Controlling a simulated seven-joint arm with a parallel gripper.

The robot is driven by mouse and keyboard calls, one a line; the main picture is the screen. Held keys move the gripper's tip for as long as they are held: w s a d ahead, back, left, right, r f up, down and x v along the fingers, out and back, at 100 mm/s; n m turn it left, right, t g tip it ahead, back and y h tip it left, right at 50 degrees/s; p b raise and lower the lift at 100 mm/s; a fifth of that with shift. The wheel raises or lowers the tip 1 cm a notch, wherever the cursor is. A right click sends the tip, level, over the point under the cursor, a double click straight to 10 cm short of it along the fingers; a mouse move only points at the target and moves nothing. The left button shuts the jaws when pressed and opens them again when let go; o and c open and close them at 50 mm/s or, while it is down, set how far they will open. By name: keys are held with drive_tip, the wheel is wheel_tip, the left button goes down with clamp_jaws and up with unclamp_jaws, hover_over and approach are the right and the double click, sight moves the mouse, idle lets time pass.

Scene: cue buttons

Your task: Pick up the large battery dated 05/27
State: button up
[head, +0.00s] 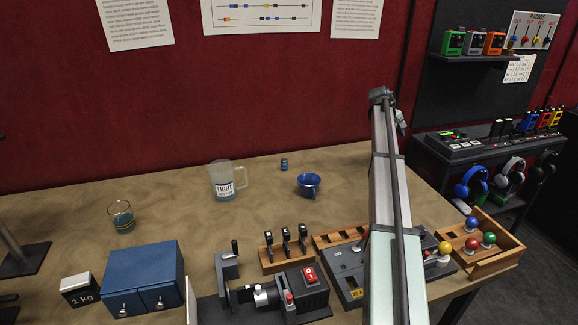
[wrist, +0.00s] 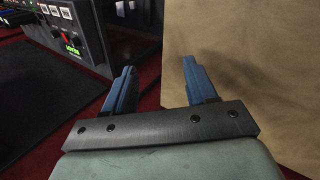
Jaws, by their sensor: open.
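A small blue cylinder (head: 284,164) stands upright near the back of the table in the head view. It may be a battery, but it is too small to tell, and no date is readable. I cannot make out any other battery. My gripper (wrist: 157,76) shows in the wrist view with its two blue fingers apart and nothing between them. It points past the table's edge, with bare tabletop to its right and a dark device with a green display to its left. The blue cylinder is not in the wrist view.
A white LIGHT mug (head: 227,179), a blue cup (head: 309,185) and a glass (head: 122,216) stand on the table (head: 170,195). The table's middle is mostly clear.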

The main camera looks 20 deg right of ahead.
drive_tip(key=w+a+r+n+y, duration=0.1)
drive_tip(key=w+a+n+y, duration=0.2)
drive_tip(key=a, duration=0.9)
drive_tip(key=w+a+r+n+y, duration=0.1)
drive_tip(key=w+a+n, duration=0.35)
drive_tip(key=a, duration=0.75)
drive_tip(key=r+n+y, duration=0.2)
drive_tip(key=n, duration=0.1)
hover_over(284, 159)
drive_tip(key=shift+m+g, duration=0.25)
drive_tip(key=shift+g, duration=0.15)
wheel_tip(284, 159, down, 9)
drive_tip(key=shift+a, duration=0.1)
drive_tip(key=shift+s+f, duration=0.1)
drive_tip(key=shift+f, duration=2.45)
clamp_jaws()
